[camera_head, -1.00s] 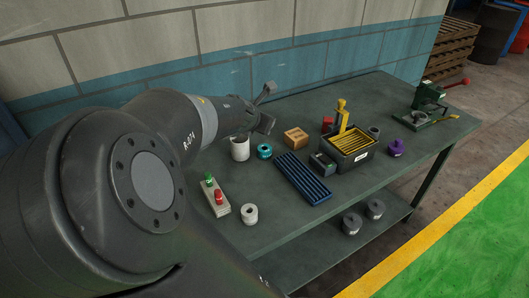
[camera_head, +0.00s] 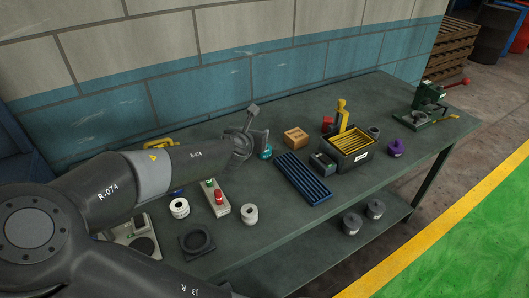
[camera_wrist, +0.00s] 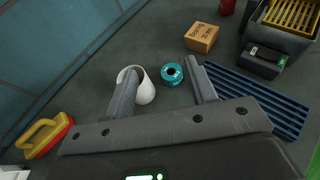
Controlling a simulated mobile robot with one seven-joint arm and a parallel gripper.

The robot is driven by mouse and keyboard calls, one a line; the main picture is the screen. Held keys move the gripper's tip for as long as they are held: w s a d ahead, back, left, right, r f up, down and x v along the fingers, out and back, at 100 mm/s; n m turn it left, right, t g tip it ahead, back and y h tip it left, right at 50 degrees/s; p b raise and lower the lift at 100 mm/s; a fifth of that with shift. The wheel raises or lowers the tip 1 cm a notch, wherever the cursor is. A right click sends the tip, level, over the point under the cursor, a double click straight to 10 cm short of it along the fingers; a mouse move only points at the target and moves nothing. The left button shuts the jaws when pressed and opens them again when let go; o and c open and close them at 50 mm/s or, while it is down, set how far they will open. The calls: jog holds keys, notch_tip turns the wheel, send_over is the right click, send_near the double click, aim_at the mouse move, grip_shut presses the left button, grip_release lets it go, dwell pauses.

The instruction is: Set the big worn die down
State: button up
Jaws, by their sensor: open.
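My gripper (camera_head: 254,127) is open over the back of the bench; its two fingers also show spread apart in the wrist view (camera_wrist: 163,88). A white hollow cylinder (camera_wrist: 146,90) stands upright by the left finger, which partly covers it; I cannot tell whether they touch. A teal ring (camera_wrist: 172,74) lies between the fingers, farther ahead, and shows beside my gripper in the head view (camera_head: 266,152). Nothing is held between the fingers. Two light rings, one left (camera_head: 180,207) and one right (camera_head: 250,214), sit nearer the front. I cannot tell which piece is the big worn die.
A button box (camera_head: 217,198) and a dark round holder (camera_head: 197,240) are in front. The wall is close behind the bench.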

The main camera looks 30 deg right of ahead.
send_near(259, 167)
jog(key=w+d+r, duration=0.3)
jog(key=shift+d+r, duration=0.1)
jog(key=shift+x, duration=5.3)
jog(key=shift+r, duration=0.1)
grip_shut()
jog(key=shift+r, duration=0.1)
